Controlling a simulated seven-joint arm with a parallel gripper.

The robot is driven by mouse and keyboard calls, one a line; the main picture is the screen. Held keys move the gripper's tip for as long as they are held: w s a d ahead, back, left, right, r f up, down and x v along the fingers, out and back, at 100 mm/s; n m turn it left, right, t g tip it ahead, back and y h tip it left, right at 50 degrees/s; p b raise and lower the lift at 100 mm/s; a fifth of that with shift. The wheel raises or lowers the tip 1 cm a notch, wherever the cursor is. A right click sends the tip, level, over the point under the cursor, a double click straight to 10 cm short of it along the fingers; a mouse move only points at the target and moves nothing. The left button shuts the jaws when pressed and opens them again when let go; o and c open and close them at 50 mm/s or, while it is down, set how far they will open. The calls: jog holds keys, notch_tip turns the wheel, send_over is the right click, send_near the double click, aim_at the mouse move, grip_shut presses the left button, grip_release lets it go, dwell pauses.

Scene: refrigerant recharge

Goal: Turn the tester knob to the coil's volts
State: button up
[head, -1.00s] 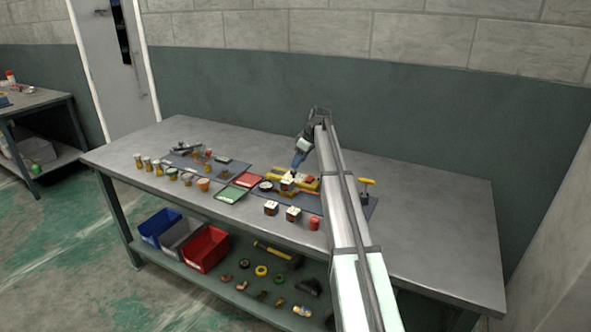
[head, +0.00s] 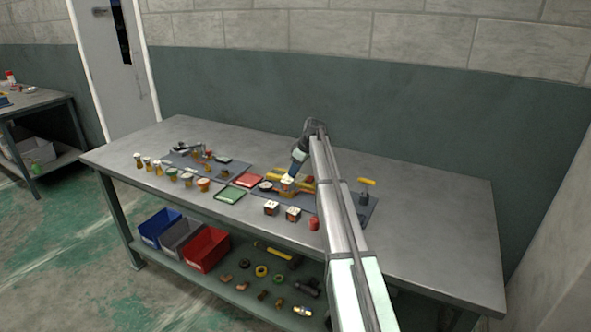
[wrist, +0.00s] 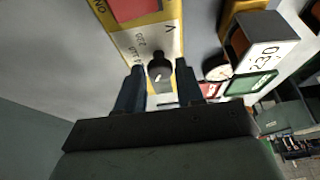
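The tester is a yellow-edged panel with a pale face (wrist: 138,42) in the wrist view. Its face carries a V and marks that look like 220 and 110. Its black knob (wrist: 160,67) sits between my gripper's two blue fingers (wrist: 160,72). The fingers stand on either side of the knob, with narrow gaps that seem to remain. A dark block with a white label (wrist: 265,57), apparently the coil, reads about 230. In the head view my gripper (head: 293,172) is low over the yellow tester (head: 305,187), which the arm partly hides.
A round gauge (wrist: 218,72) lies close right of the fingers. A red tray (head: 247,180) and green tray (head: 230,194) lie left. A yellow-handled tool (head: 366,182) stands right. The bench's right side is clear.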

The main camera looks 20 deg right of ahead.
jog(key=c, duration=0.6)
jog(key=shift+c, duration=0.2)
jog(key=m, duration=0.2)
jog(key=m+h, duration=0.1)
jog(key=m, duration=0.1)
jog(key=m+t, duration=0.1)
jog(key=shift+s+a+m+h, duration=0.15)
jog(key=shift+a+m+h, duration=0.1)
jog(key=shift+m+h, duration=0.15)
jog(key=m+h, duration=0.1)
jog(key=m, duration=0.1)
jog(key=m+h, duration=0.1)
jog(key=m, duration=0.2)
jog(key=shift+a, duration=0.2)
jog(key=m, duration=0.2)
jog(key=m+h, duration=0.1)
jog(key=m, duration=0.1)
jog(key=m+h, duration=0.1)
jog(key=m, duration=0.1)
jog(key=shift+w+a+m+g, duration=0.2)
jog(key=shift+w+m+g, duration=0.05)
jog(key=shift+m+g, duration=0.15)
jog(key=m+g, duration=0.1)
jog(key=m, duration=0.2)
jog(key=m+g+h, duration=0.1)
jog(key=m, duration=0.2)
jog(key=shift+w+a+h, duration=0.1)
jog(key=shift+w+h, duration=0.05)
jog(key=shift+h, duration=0.15)
jog(key=shift+m, duration=0.3)
